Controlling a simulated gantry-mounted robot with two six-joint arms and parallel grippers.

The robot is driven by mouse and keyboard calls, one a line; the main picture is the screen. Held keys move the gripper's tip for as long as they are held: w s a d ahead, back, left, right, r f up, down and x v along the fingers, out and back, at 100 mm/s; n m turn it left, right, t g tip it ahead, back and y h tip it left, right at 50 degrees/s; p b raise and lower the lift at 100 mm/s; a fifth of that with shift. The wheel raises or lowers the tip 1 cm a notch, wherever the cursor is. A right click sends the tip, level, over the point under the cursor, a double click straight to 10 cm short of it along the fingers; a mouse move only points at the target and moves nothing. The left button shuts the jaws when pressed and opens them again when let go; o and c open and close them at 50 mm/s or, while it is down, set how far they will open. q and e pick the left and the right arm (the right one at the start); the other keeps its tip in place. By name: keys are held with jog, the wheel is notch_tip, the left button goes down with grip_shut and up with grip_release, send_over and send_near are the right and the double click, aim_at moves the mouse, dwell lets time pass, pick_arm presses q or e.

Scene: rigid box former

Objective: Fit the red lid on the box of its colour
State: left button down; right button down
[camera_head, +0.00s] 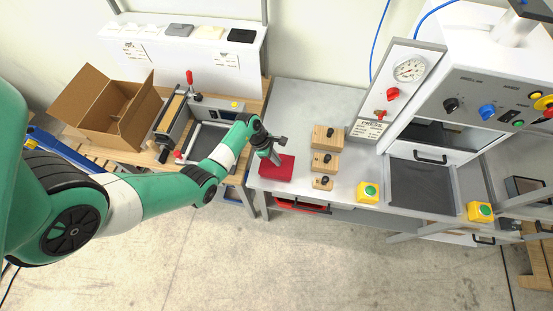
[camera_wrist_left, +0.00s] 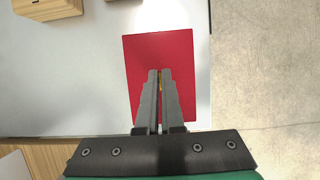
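A flat red rectangle, the red lid (camera_head: 271,174), lies level at the left end of the grey worktop. It also shows in the left wrist view (camera_wrist_left: 140,55), filling the middle. My left gripper (camera_head: 275,160) is over the lid, pointing down at it. In the left wrist view its fingers (camera_wrist_left: 160,75) are close together, with a small yellowish piece between the tips at the middle of the lid. They appear shut on that piece. The fingers hide part of the lid's centre. I cannot make out a separate red box. My right gripper is not in view.
Several wooden blocks with black knobs (camera_head: 326,138) stand right of the lid. A yellow box with a green button (camera_head: 368,192) is at the worktop's front edge. An open cardboard box (camera_head: 95,128) and a clamp fixture stand left. The press is right.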

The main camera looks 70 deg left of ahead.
pick_arm(q)
jog(key=shift+f+b, duration=0.35)
jog(key=shift+f, duration=0.15)
dwell(0.6)
jog(key=c, duration=1)
grip_release()
jog(key=p+v, duration=0.3)
jog(key=v, duration=0.8)
jog(key=shift+s+a+r, duration=0.1)
jog(key=shift+s+r, duration=0.05)
jog(key=shift+r, duration=0.15)
